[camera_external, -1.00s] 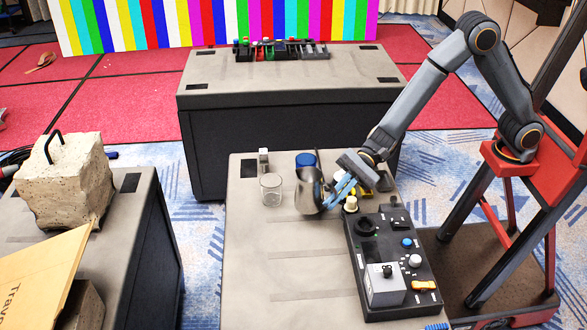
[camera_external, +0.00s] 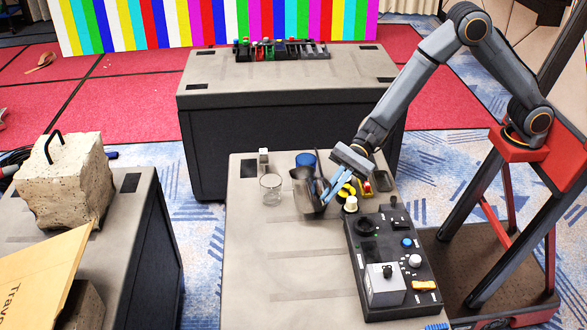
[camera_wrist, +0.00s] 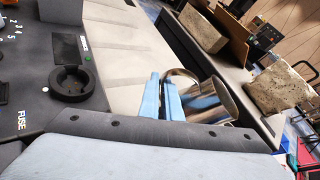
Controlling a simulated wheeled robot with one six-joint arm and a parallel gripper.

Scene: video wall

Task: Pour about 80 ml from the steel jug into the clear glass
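The steel jug (camera_external: 306,194) is on the near-centre table area, just right of the clear glass (camera_external: 271,189) and apart from it. The glass stands upright; its contents are too faint to tell. My gripper (camera_external: 331,191) is at the jug's right side, its blue fingers close together at the handle. In the wrist view the fingers (camera_wrist: 162,98) are closed at the handle of the jug (camera_wrist: 207,101), whose shiny body lies beyond them. The jug appears tilted; whether it touches the table is unclear. No liquid stream is visible.
A blue container (camera_external: 305,160) stands close behind the jug. A small white-grey block (camera_external: 263,156) is behind the glass. A black control panel (camera_external: 392,262) fills the table's right side, with yellow items (camera_external: 346,190) near my gripper. The table's front left is clear.

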